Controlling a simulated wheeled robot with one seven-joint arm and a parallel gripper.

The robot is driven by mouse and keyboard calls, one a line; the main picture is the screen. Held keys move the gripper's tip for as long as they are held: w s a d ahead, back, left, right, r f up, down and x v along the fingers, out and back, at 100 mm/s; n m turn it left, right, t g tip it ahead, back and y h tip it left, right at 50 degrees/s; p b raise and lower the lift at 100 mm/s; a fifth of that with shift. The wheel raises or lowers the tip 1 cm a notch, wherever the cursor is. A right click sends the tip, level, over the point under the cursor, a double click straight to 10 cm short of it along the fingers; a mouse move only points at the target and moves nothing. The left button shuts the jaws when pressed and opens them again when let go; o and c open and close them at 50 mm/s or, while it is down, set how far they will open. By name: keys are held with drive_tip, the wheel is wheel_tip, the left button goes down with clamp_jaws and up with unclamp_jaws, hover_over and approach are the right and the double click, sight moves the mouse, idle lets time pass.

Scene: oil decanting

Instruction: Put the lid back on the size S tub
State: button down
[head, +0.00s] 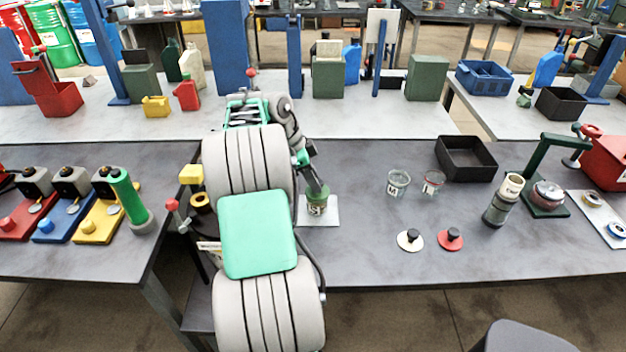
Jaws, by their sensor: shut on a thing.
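A small tub (317,209) with a pale label, which seems to read S, stands upright on a white pad (333,212) in the middle of the table. A green lid (319,194) is at the tub's rim. My gripper (316,185) points down from the upper left, directly above the tub, and is shut on the lid's top. The gap between lid and rim is too small to tell, so I cannot say whether the lid is seated. The fingertips are small and dark, and my arm covers the area left of the pad.
Two clear tubs (398,183) (433,183) stand to the right, with a white lid (410,239) and a red lid (450,239) in front. A black tray (466,158) and a grey-green cylinder (503,200) are farther right. The table's front middle is clear.

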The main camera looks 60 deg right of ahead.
drive_tip(key=c, duration=1)
unclamp_jaws()
drive_tip(key=shift+o, duration=0.3)
drive_tip(key=o, duration=0.4)
drive_tip(key=shift+r, duration=0.1)
wheel_tip(320, 180, up, 7)
drive_tip(key=p, duration=0.6)
